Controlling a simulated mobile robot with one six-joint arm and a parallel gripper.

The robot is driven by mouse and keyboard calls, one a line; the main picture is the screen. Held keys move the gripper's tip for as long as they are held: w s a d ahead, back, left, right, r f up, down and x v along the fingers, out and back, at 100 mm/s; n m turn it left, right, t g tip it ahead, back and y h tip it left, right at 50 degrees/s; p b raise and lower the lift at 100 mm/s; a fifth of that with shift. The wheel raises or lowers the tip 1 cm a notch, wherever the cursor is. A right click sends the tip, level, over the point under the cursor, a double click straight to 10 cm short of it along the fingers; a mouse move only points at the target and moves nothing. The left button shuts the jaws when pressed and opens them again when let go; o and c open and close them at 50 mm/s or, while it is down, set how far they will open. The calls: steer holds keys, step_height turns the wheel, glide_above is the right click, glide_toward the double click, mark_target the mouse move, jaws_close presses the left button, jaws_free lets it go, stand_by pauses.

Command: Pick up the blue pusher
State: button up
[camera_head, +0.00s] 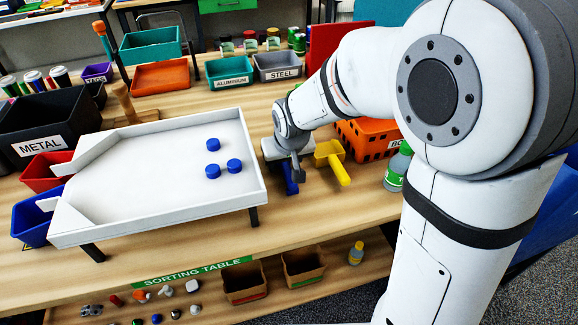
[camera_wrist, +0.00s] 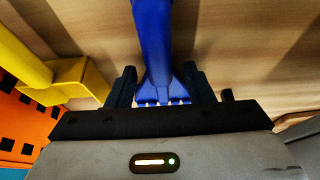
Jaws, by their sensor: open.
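The blue pusher (camera_head: 290,181) is by the right side of the white tray, partly hidden by my gripper (camera_head: 297,166). In the wrist view the blue pusher (camera_wrist: 153,40) runs from the top edge down between the two dark fingers of my gripper (camera_wrist: 159,84). Its lower end flares out and shows a toothed edge. The fingers are open, one on each side of it. I cannot tell whether either finger touches it.
A yellow scoop (camera_head: 336,163) lies close on the right, before an orange crate (camera_head: 366,139). The white tray (camera_head: 160,214) on the left holds three blue caps (camera_head: 213,171). A green-labelled bottle (camera_head: 397,170) stands farther right. Bare wood lies in front.

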jaws_close()
stand_by(0.5)
